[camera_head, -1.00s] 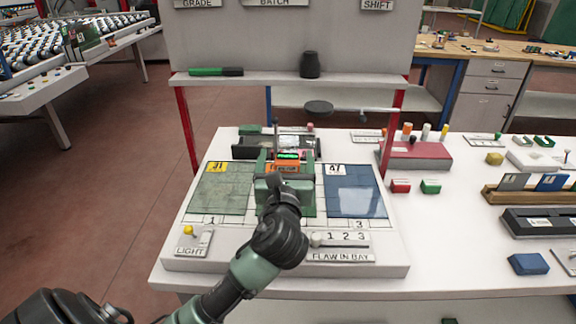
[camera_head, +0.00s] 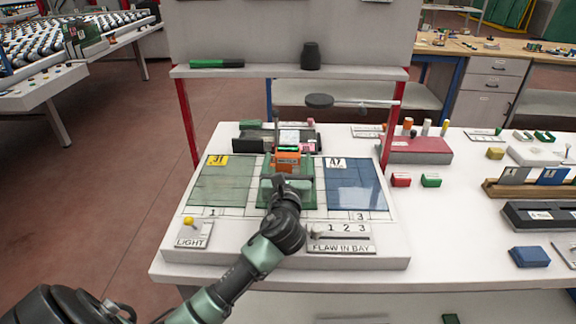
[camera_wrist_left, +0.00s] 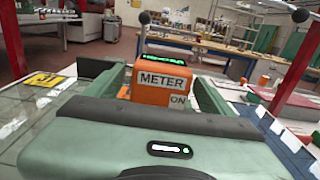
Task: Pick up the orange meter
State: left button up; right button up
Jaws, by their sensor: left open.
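The orange meter (camera_head: 287,160) stands upright in the middle of the inspection board, behind my left gripper. In the left wrist view the meter (camera_wrist_left: 162,82) has a lit green display on top and METER and ON labels. My left gripper (camera_head: 286,180) is open, with one finger on each side of the meter in the left wrist view. The gripper's green housing hides the meter's lower part there, and I cannot tell whether the fingers touch it. My right gripper is not in view.
Glass panes lie left (camera_head: 220,185) and right (camera_head: 354,188) of the meter. A dark tray-like device (camera_head: 250,140) sits behind it. A shelf (camera_head: 288,73) on red posts spans above, with a round lens arm (camera_head: 319,101) below it. Red and green blocks stand at right.

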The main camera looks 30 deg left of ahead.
pick_arm(q)
jog(key=shift+w+a, duration=0.2)
jog(key=shift+w, duration=0.05)
jog(key=c, duration=1.6)
jog(key=shift+r, duration=0.1)
jog(key=shift+c, duration=0.5)
jog(key=shift+r, duration=0.1)
